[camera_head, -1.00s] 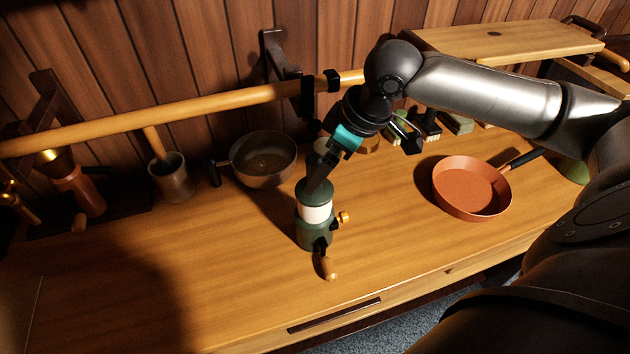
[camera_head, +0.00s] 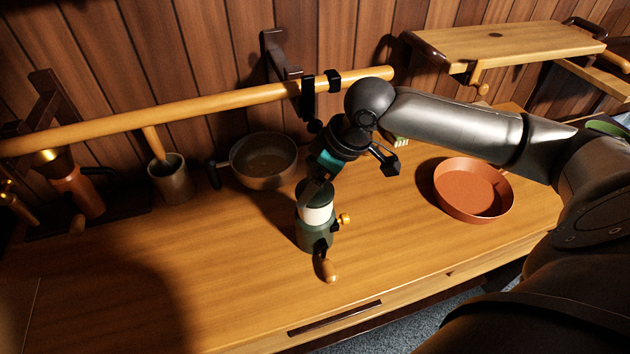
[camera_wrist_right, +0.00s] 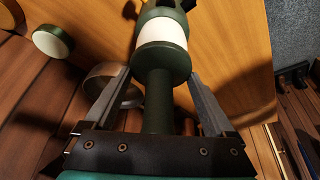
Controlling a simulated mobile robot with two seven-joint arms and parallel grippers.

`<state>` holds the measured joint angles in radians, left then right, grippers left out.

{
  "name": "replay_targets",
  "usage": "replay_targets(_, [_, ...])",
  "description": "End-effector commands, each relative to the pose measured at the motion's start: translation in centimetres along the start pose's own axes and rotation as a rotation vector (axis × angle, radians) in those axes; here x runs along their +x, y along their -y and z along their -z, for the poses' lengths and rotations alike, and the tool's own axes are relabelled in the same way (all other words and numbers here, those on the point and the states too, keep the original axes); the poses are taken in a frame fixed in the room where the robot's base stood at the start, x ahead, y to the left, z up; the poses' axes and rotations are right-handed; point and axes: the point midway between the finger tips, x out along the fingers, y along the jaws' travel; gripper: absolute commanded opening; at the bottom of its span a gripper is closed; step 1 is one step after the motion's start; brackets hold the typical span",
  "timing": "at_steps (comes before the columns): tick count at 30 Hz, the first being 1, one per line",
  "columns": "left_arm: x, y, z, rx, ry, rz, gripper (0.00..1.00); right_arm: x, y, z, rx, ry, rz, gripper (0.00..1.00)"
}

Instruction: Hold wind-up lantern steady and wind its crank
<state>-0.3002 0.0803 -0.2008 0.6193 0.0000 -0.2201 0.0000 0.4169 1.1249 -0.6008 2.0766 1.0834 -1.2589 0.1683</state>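The wind-up lantern (camera_head: 317,215) stands upright on the wooden counter, with a dark green base and cap, a white band and a brass knob on its right side. Its crank ends in a wooden grip (camera_head: 328,270) at the front, near the counter edge. My right gripper (camera_head: 315,188) is at the lantern's top, coming from above and behind. In the right wrist view the two fingers of the right gripper (camera_wrist_right: 160,80) are apart, either side of the lantern's narrow green upper part (camera_wrist_right: 158,100). Contact is not clear. My left gripper is not in view.
A dark pot (camera_head: 264,160) and a mortar with pestle (camera_head: 171,178) stand behind to the left. An orange pan (camera_head: 472,192) lies to the right. A wooden rail (camera_head: 190,111) runs above the counter's back. The counter left of the lantern is clear.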

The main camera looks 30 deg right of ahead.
Motion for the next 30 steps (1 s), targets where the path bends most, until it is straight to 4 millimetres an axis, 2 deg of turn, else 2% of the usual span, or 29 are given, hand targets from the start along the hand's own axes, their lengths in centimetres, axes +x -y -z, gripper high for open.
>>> replay_targets(2, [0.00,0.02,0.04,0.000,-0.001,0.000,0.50,-0.02,0.00,-0.01,0.000,0.000,0.000,0.65])
replay_targets(19, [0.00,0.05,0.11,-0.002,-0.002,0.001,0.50,-0.04,0.00,0.00,0.000,0.000,0.000,0.01])
replay_targets(30, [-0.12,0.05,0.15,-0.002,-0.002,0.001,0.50,-0.03,0.00,0.00,0.000,0.000,0.000,0.00])
